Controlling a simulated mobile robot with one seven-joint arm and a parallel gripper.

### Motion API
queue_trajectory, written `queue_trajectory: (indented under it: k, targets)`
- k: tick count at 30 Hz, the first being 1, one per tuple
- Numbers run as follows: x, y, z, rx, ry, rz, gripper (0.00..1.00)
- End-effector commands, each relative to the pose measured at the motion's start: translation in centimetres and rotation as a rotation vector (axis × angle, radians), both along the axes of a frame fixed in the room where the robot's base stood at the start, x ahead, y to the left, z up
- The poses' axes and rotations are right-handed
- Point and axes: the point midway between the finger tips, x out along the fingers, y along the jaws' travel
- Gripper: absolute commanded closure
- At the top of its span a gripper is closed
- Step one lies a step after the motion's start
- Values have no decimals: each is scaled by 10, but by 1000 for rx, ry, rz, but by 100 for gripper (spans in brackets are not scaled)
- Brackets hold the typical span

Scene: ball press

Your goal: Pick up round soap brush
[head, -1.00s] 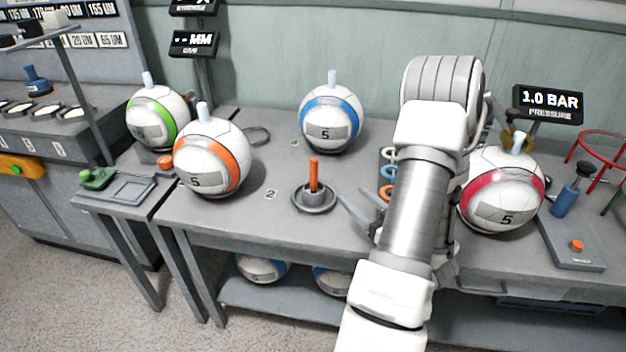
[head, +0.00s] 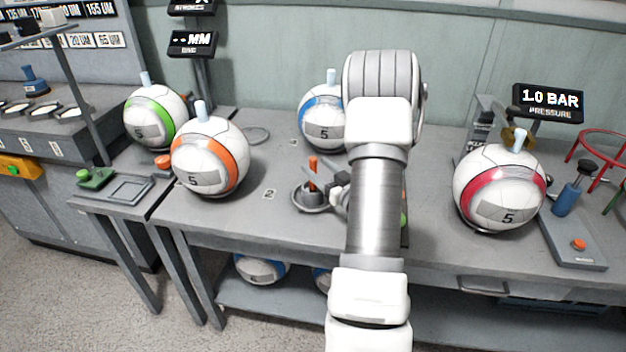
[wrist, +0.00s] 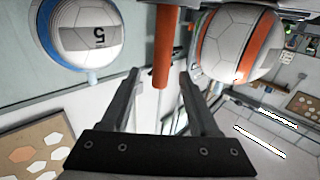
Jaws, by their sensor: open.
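The round soap brush (head: 313,171) stands upright in a grey round dish (head: 305,204) on the table, with its orange handle on top. My gripper (head: 325,185) is beside the brush, coming from the right, and my arm hides part of it. In the wrist view my gripper (wrist: 159,78) is open, and the orange handle of the brush (wrist: 162,45) shows between the two fingertips. I cannot tell whether either finger touches it.
The orange-striped ball (head: 210,158) stands left of the dish, the blue-striped ball (head: 318,112) behind it, and the red-striped ball (head: 500,190) to the right. The front table edge is close.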

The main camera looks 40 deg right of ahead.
Motion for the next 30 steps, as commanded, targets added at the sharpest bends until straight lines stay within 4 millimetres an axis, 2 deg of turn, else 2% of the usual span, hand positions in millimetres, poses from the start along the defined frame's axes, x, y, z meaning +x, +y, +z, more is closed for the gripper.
queue_trajectory:
  k: [3, 5, 12, 22, 30]
  targets:
    - [19, 0, -1, -4, -2, 3, 38]
    - [25, 0, -1, -3, -1, 2, 38]
    - [26, -1, 0, -2, 0, 0, 40]
    - [26, -1, 0, -2, 0, 0, 100]
    - [26, -1, 0, -2, 0, 0, 100]
